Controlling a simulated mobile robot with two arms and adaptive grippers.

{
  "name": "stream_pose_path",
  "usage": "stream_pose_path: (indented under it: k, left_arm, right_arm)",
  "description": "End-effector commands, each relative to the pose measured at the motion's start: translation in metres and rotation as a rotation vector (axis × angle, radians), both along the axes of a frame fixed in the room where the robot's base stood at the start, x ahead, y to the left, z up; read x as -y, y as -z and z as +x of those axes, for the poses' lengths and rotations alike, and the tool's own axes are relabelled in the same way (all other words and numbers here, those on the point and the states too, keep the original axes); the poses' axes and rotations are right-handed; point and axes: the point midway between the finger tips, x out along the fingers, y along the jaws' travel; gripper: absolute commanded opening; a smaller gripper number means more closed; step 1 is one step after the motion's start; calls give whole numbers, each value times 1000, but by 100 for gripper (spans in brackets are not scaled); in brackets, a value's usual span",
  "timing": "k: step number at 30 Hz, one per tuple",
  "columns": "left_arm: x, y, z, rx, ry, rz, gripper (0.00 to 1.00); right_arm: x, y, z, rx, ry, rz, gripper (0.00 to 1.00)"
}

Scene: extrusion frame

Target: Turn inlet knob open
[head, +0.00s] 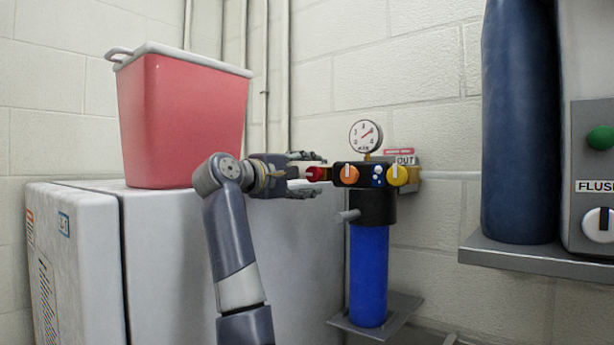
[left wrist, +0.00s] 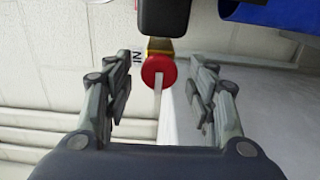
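The inlet knob (head: 316,173) is red and sits on the left side of the filter head (head: 362,175). In the left wrist view the two fingers (left wrist: 160,88) stand apart on either side of the knob, with gaps on both sides and no visible contact. My right gripper is in neither view.
An orange knob (head: 349,174), a yellow knob (head: 397,175) and a pressure gauge (head: 366,136) are on the filter head. A blue filter housing (head: 368,275) hangs below. A red bin (head: 185,120) stands on the white cabinet (head: 165,250). A dark blue tank (head: 518,130) is at right.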

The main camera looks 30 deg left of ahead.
Motion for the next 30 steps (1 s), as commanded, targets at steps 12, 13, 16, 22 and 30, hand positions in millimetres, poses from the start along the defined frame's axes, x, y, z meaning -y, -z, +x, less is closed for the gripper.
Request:
stream_pose_path:
  k: [12,13,16,22,30]
  left_arm:
    - [-1,-1,-11,3,-1,2,52]
    - [-2,-1,-15,4,-2,2,52]
    - [-3,-1,-31,4,-2,2,52]
    - [-7,-1,-72,4,-4,2,52]
    - [-10,0,-113,2,-2,1,52]
  right_arm:
    - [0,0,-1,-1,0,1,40]
    - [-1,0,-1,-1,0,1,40]
    - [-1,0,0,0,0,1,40]
    - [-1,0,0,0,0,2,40]
    - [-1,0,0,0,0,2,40]
